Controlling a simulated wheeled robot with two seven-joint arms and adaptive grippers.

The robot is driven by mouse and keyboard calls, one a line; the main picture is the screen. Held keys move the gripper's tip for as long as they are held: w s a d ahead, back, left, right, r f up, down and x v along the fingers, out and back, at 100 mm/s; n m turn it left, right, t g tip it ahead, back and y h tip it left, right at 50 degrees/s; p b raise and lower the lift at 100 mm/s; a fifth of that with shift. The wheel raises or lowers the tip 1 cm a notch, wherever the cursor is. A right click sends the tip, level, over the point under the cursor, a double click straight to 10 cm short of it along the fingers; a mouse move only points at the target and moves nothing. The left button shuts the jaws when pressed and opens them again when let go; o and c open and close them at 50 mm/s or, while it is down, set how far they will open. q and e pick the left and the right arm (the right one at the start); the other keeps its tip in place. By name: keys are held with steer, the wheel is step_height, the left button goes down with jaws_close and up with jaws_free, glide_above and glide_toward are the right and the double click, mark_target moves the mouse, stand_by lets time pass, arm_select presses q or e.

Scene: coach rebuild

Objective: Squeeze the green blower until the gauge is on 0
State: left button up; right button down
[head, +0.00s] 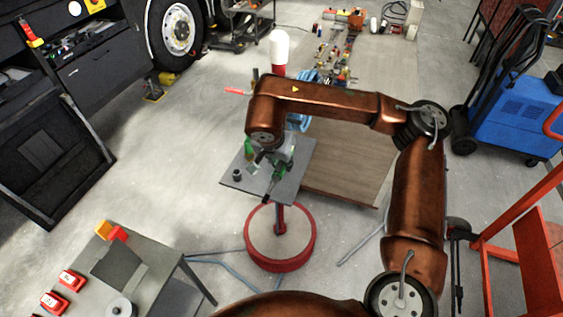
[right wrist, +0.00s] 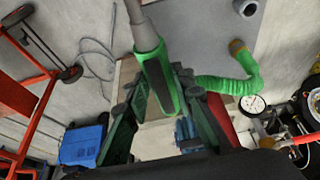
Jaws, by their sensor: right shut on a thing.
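The green blower (right wrist: 152,72) with a grey nozzle lies between the fingers of my right gripper (right wrist: 155,88), which is shut on it, in the right wrist view. A green hose (right wrist: 230,84) is beside it on the right. The round white gauge (right wrist: 252,103) is to the right of the gripper; its needle is too small to read. In the head view my right gripper (head: 274,163) is over the small grey stand table (head: 300,160), and green parts show around it. The blower is partly hidden by the gripper there. My left gripper is not in view.
The stand has a round red-rimmed base (head: 280,250). A small dark cup (head: 238,175) sits on its top. A grey table (head: 150,262) with red boxes is at lower left. A blue machine (head: 510,115) and a red frame (head: 535,255) stand at right. Hoses cross the floor.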

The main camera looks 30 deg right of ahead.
steer(key=shift+f, duration=0.15)
steer(key=shift+f+b, duration=0.55)
steer(key=shift+f, duration=0.25)
steer(key=c, duration=2.3)
jaws_free()
jaws_close()
steer(key=shift+r, duration=0.25)
steer(key=shift+r+p, duration=0.7)
steer(key=shift+r, duration=0.1)
